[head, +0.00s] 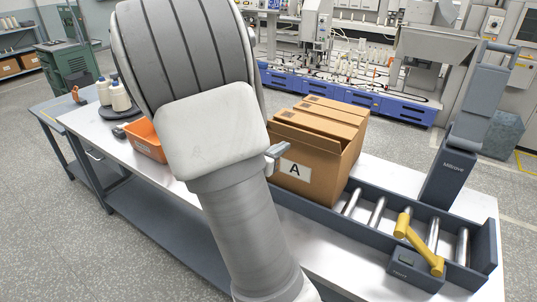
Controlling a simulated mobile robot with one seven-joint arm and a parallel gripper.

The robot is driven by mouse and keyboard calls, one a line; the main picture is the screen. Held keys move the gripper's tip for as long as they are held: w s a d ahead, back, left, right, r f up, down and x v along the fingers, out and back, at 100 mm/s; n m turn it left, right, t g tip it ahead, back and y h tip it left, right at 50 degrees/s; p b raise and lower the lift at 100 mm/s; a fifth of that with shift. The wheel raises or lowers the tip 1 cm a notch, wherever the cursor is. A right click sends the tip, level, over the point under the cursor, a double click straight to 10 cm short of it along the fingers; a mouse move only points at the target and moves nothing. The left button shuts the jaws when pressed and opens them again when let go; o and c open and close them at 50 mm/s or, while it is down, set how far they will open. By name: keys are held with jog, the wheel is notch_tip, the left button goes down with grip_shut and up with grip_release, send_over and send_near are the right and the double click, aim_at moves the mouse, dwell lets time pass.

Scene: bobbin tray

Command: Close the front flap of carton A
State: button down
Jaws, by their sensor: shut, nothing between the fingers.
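Carton A (318,180) is a brown cardboard box with a white label "A" on its near face. It stands upright at the left end of the roller conveyor. Its top shows several flap panels (318,121). A strip along the near top edge looks raised with a dark gap behind it, but I cannot tell its exact angle. My gripper (279,151) shows as a small grey tip at the carton's near left upper edge, shut and empty. My arm hides most of it and the carton's left side. I cannot tell whether it touches the cardboard.
The roller conveyor (378,212) runs right from the carton, with a yellow lever (418,245) at its front. A dark grey post device (455,160) stands behind it. An orange bin (147,138) and thread cones (120,95) are on the left. Bare tabletop shows at right front.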

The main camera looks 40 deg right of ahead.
aim_at(293, 131)
jog(key=shift+w+d+r, duration=0.2)
jog(key=shift+d+r, duration=0.35)
jog(key=shift+d, duration=0.1)
jog(key=shift+w+d+r, duration=0.15)
jog(key=shift+d+r, duration=0.35)
jog(key=shift+d, duration=0.1)
jog(key=shift+r+p, duration=0.1)
jog(key=shift+p, duration=0.25)
jog(key=shift+d+r+p, duration=0.15)
jog(key=shift+r+p, duration=0.1)
jog(key=shift+p, duration=0.25)
jog(key=shift+y, duration=0.3)
